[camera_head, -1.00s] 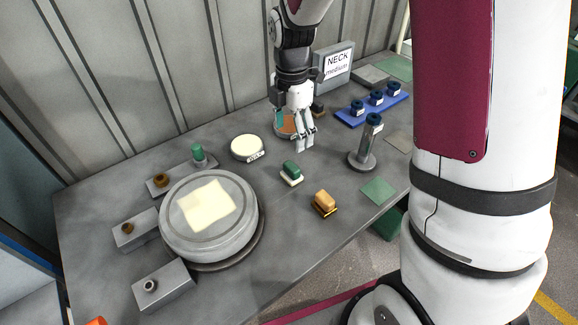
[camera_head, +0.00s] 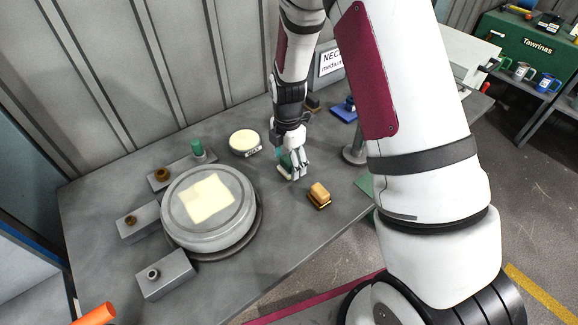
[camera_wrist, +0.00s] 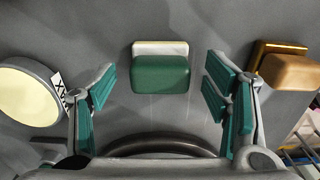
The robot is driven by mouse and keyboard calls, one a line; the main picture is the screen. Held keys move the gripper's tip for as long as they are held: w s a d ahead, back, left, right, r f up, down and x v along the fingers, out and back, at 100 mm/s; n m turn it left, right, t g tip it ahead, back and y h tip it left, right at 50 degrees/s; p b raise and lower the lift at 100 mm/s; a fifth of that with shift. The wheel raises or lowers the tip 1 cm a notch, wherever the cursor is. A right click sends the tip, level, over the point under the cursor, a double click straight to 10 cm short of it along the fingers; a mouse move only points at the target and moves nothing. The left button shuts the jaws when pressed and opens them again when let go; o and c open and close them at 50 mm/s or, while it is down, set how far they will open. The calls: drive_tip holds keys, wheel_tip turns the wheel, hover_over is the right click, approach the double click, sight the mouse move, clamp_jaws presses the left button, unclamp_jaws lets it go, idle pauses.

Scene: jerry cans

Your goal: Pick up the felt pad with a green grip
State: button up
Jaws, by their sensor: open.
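The felt pad with a green grip (camera_wrist: 160,74) shows in the wrist view, its white pad (camera_wrist: 160,47) along the far side of the green block. It rests on the grey table between and ahead of my gripper's fingertips. My gripper (camera_wrist: 158,82) is open, with one green-padded finger on each side of the pad and a gap to each. In the head view my gripper (camera_head: 293,168) is low over the table at the pad (camera_head: 284,165), which it partly hides.
A block with a tan grip (camera_head: 319,194) stands close on the right; it also shows in the wrist view (camera_wrist: 290,70). A round cream-topped dish (camera_head: 244,142) is to the left. A large round plate (camera_head: 209,233) fills the front left. A dark stand (camera_head: 355,153) is at right.

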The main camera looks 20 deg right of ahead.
sight(288, 160)
drive_tip(key=shift+f, duration=0.25)
drive_tip(key=shift+c, duration=0.6)
drive_tip(key=c, duration=1.3)
drive_tip(key=shift+c, duration=0.2)
wheel_tip(288, 160, up, 10)
drive_tip(key=shift+b, duration=0.65)
drive_tip(key=shift+o, duration=1.4)
